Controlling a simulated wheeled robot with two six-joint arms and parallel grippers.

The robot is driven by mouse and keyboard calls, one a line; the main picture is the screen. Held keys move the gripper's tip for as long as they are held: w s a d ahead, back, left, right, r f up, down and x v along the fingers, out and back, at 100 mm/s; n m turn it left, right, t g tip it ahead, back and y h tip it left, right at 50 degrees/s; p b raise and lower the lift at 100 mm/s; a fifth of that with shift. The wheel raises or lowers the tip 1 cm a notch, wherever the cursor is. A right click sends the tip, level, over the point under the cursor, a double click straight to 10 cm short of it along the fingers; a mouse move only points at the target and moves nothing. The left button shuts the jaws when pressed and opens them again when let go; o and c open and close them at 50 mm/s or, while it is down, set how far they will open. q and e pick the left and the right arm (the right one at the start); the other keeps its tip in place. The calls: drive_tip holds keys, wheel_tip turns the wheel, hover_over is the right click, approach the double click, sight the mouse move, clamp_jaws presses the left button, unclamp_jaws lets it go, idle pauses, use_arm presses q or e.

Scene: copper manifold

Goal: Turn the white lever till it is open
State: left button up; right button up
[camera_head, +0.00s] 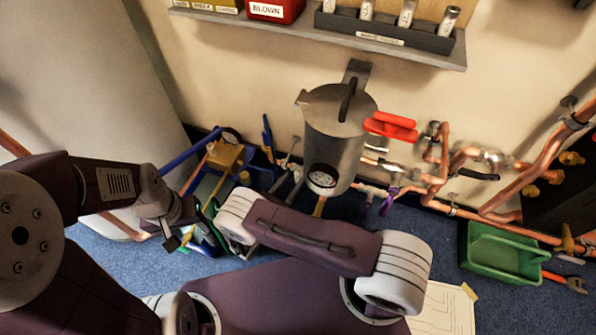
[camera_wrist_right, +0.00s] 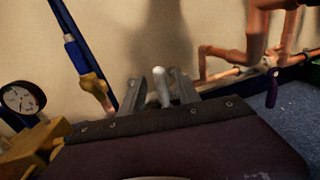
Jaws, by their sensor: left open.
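A pale, whitish lever (camera_wrist_right: 162,86) stands upright in the middle of the right wrist view. My right gripper (camera_wrist_right: 162,92) has one finger on each side of it. The fingers look apart, and I cannot tell whether either touches the lever. My left gripper (camera_head: 176,238) is open and empty, low at the left in the head view, away from the lever.
A grey pot (camera_head: 335,135) with a gauge hangs before the wall. Red (camera_head: 392,126) and purple (camera_head: 389,202) levers sit on copper pipes. A yellow block (camera_head: 228,155) stands left. A green bin (camera_head: 503,252) lies right. A shelf (camera_head: 330,36) runs above.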

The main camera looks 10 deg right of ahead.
sight(296, 176)
drive_tip(key=shift+x, duration=1.85)
clamp_jaws()
